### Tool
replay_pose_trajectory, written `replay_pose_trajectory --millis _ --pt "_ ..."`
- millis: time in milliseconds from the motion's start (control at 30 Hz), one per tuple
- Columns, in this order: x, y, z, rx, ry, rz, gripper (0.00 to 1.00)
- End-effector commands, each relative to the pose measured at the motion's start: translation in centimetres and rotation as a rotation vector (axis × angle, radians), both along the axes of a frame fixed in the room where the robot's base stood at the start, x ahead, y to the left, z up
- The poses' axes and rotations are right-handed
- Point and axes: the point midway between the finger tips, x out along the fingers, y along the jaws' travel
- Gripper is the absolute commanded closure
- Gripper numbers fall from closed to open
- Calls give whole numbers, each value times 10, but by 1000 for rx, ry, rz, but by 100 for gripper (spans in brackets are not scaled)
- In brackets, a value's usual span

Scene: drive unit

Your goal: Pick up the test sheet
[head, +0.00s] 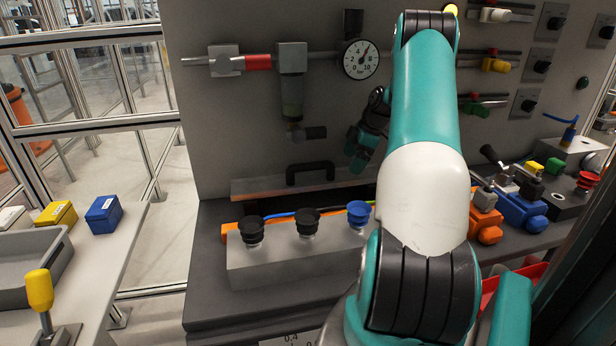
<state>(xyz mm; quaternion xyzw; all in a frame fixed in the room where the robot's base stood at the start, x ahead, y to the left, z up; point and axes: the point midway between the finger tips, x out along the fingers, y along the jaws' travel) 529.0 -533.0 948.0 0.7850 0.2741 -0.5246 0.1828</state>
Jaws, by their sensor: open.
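I cannot pick out the test sheet with certainty. A flat metal strip (258,189) with a black arched handle (310,173) lies at the foot of the grey panel, behind the block of cups. A white label (287,338) reading "0.4" is cut off by the bottom edge; I cannot tell whether it belongs to the sheet. My teal and white arm rises at centre right and bends over at the top. Part of my wrist shows left of the upper arm, in front of the panel.
A grey block (290,262) with two black cups and a blue cup (358,213) stands on the dark bench. A pressure gauge (361,60) and filter (291,75) stick out from the panel. Coloured valves (520,207) crowd the right. A side table (115,250) stands left.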

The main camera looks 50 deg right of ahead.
Motion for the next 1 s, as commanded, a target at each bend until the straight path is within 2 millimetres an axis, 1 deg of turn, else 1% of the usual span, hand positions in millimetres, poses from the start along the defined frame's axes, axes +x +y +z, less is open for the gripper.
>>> replay_pose_trajectory --millis 33,100,267,400,600,700,800,967,1000 --pt "10 8 3 1 0 4 0" --pt "20 16 3 1 0 4 0" --pt "35 28 2 0 0 1 0" --pt "40 33 -4 2 1 2 0" --pt "50 41 -31 3 1 5 0" --pt "53 43 -41 1 2 3 0" --pt "54 44 -46 -1 1 3 0" --pt "54 44 -46 -2 0 3 0" --pt "54 44 -46 -2 0 3 2"
